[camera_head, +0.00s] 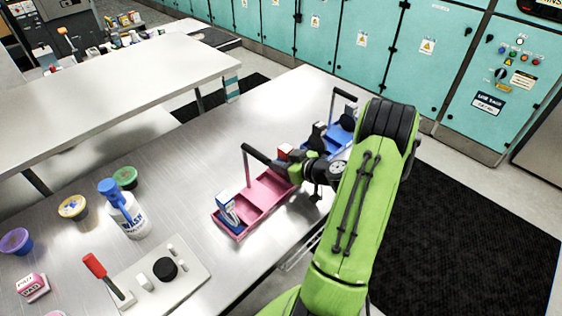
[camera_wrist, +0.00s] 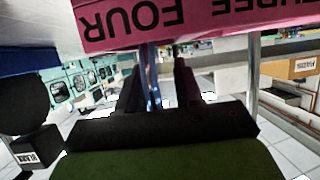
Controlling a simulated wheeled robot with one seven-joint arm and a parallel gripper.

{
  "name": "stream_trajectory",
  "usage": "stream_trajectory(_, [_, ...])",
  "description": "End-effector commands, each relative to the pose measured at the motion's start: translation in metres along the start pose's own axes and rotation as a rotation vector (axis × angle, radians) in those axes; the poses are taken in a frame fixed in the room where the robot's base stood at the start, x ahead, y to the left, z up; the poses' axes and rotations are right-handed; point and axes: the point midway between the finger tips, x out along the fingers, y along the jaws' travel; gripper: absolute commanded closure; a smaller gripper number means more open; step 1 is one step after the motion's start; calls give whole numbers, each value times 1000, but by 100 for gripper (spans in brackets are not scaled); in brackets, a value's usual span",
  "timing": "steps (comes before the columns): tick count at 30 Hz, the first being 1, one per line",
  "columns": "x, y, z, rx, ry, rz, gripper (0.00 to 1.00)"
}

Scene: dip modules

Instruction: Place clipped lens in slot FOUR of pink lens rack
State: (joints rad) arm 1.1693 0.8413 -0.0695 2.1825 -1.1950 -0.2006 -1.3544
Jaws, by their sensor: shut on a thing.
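The pink lens rack (camera_head: 262,199) lies on the steel table in the head view, split into compartments, with a dark upright handle. The wrist view shows its pink side (camera_wrist: 195,18) close up, lettered FOUR and THREE upside down. My gripper (camera_head: 303,168) is at the rack's far right end. In the wrist view my gripper (camera_wrist: 160,80) is shut on a thin blue-edged piece, taken as the clipped lens (camera_wrist: 153,78), by the FOUR label. Its lower edge and the slot's inside are hidden, so I cannot tell whether it is seated. A blue-and-white piece (camera_head: 228,209) stands in the rack's near left compartment.
A blue rack (camera_head: 341,138) stands just beyond my gripper, partly hidden by my arm. The table's middle back is clear.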

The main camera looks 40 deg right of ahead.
Motion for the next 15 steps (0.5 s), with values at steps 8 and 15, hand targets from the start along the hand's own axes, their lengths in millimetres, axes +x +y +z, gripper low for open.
stream_trajectory(8, [1,0,2,1,-1,0,40])
stream_trajectory(15, [0,0,1,1,-1,0,40])
